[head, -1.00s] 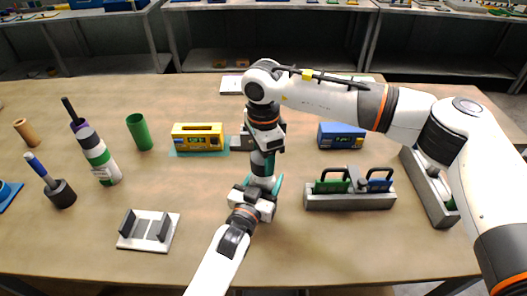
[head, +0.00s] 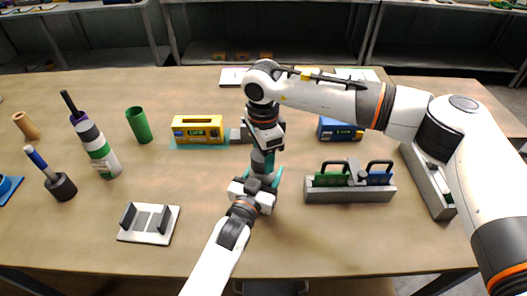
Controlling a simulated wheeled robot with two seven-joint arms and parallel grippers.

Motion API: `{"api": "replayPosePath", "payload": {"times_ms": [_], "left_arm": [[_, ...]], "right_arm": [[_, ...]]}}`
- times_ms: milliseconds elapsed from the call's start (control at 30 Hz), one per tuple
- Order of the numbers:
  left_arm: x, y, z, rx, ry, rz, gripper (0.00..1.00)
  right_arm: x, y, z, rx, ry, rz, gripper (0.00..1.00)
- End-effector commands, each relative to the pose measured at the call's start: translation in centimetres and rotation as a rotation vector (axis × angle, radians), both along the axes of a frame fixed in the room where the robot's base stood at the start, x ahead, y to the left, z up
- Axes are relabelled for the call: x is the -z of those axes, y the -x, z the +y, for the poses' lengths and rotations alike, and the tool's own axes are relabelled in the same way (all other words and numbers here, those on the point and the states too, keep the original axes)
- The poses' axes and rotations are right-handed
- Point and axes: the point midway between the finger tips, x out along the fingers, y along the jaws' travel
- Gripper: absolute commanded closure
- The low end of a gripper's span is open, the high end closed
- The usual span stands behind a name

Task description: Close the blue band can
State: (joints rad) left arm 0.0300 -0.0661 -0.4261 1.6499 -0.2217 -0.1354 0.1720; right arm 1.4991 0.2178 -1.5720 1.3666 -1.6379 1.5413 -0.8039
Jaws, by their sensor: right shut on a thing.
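A small grey can (head: 262,168) stands upright near the middle of the table; its band is too hidden to read, so I cannot confirm it is the blue band can. My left gripper (head: 261,182) reaches in from the front, with one teal finger on each side of the can's lower part. I cannot tell whether those fingers press on it. My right gripper (head: 264,153) points down from above, directly over the can. It is shut on what looks like the can's lid, mostly hidden by the fingers.
A yellow case (head: 198,130) on a teal mat stands behind left, a blue case (head: 340,131) behind right. A green cup (head: 139,125), a banded bottle (head: 99,152) and a white fixture (head: 149,224) are left.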

Motion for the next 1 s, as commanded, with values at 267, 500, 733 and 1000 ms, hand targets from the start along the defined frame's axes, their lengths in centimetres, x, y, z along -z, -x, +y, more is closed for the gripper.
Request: {"api": "replayPosePath", "payload": {"times_ms": [267, 500, 733, 1000], "left_arm": [[0.1, 0.0, 0.0, 0.000, -0.002, 0.001, 0.82], [0.1, 0.0, 0.0, 0.000, -0.002, 0.001, 0.82], [0.1, 0.0, 0.0, 0.000, -0.001, 0.002, 0.82], [0.1, 0.0, 0.0, 0.000, -0.001, 0.002, 0.82]], "right_arm": [[0.0, 0.0, 0.0, 0.000, 0.000, 0.000, 0.68], [0.5, 0.0, 0.0, 0.000, 0.000, 0.000, 0.68], [0.9, 0.0, 0.0, 0.001, 0.000, 0.001, 0.68], [1.3, 0.0, 0.0, 0.001, 0.000, 0.000, 0.35]]}}
